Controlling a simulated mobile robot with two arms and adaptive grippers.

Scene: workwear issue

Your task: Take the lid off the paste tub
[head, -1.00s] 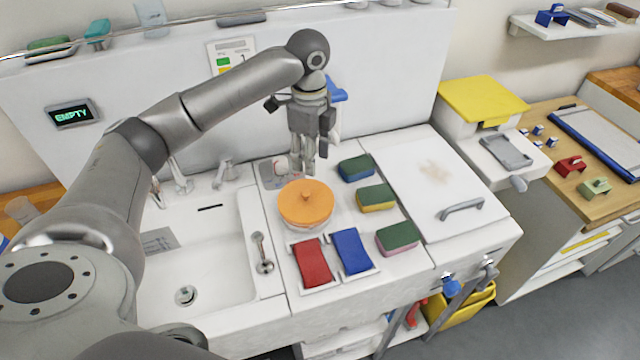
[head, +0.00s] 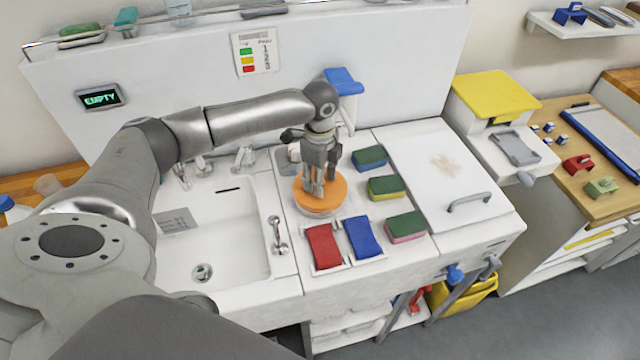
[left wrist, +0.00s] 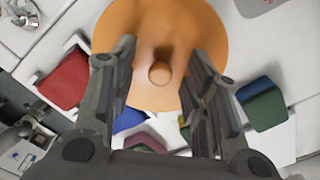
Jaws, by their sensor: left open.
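The paste tub (head: 318,211) stands on the white counter right of the sink, with only a thin strip of its pale side showing under the lid. Its round orange lid (head: 335,199) sits on top. In the left wrist view the lid (left wrist: 205,32) has a small round knob (left wrist: 160,72) at its middle. My left gripper (head: 317,190) is over the lid, pointing down. In the left wrist view its fingers (left wrist: 158,92) are apart, one on each side of the knob, with a gap to it. My right gripper is not in view.
The sink basin (head: 215,240) is to the left. A blue-topped dispenser (head: 343,80) is behind.

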